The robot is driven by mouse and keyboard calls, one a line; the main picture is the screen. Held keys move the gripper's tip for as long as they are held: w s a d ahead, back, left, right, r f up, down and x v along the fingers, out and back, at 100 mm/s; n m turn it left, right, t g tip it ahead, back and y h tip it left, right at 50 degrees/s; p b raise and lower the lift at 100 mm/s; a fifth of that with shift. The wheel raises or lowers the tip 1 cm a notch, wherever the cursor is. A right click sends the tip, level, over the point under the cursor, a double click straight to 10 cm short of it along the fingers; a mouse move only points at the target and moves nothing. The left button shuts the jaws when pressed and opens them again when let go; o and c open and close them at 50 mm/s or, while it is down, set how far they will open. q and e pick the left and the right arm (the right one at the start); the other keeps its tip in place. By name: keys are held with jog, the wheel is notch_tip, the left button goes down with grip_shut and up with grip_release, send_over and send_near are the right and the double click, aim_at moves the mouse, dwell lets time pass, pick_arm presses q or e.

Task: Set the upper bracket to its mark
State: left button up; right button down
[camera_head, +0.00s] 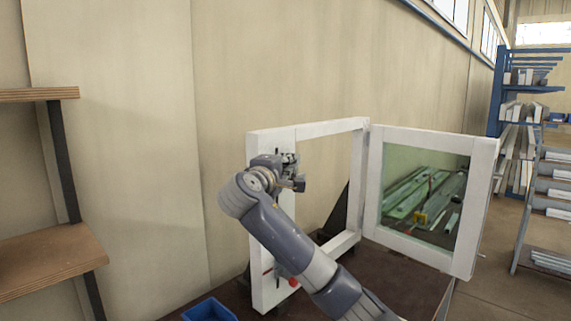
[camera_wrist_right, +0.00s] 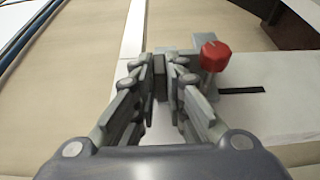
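A white upright frame (camera_head: 262,220) stands on the bench. My right gripper (camera_head: 296,172) is at the upper part of its left post, at the upper bracket (camera_head: 289,157), which the gripper largely hides in the head view. In the right wrist view the grey bracket (camera_wrist_right: 203,58) carries a red knob (camera_wrist_right: 215,55), right of the fingers. My right gripper's fingers (camera_wrist_right: 160,80) are close together on the bracket's narrow grey tab. A dark slot (camera_wrist_right: 242,90) runs along the white post beside the bracket. The mark cannot be made out. My left gripper is not in view.
Lower on the same post sits a red knob (camera_head: 293,283), partly behind my arm. A white-framed glazed panel (camera_head: 372,190) stands open to the right. A blue bin (camera_head: 209,311) is at the bench's front. Wooden shelves (camera_head: 50,258) stand at left.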

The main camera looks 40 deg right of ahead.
notch_tip(320, 180, down, 2)
jog(key=shift+f+b, duration=0.2)
jog(key=shift+b, duration=0.5)
jog(key=c, duration=1.6)
grip_release()
jog(key=shift+c, duration=0.2)
jog(key=v, duration=1.2)
